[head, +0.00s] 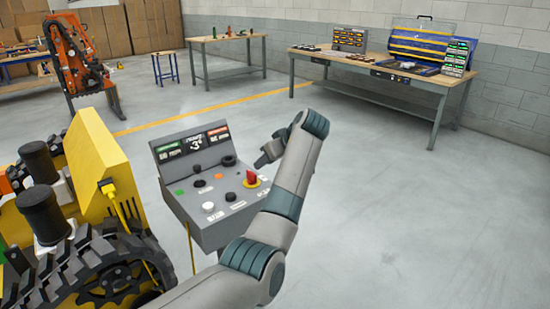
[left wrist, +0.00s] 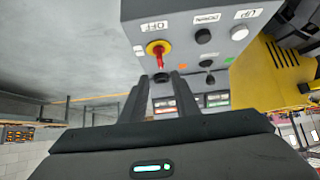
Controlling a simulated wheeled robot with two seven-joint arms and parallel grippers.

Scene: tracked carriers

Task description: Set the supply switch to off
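The supply switch (head: 251,178) is a red handle on a yellow round base, at the right side of the grey control panel (head: 225,228). In the left wrist view the switch (left wrist: 157,50) shows upside down; its red handle points down the picture, away from a white label (left wrist: 155,26) that seems to read OFF. My left gripper (head: 263,160) hangs just behind and above the switch, apart from it. In the left wrist view its two dark fingers (left wrist: 163,88) stand apart with nothing held between them. My right gripper does not show.
The panel also bears black knobs, a white button (head: 208,207) and green and orange buttons. A yellow tracked carrier (head: 92,160) stands close at left. Workbenches (head: 440,85) and an orange machine (head: 75,55) are at the back. The floor to the right is clear.

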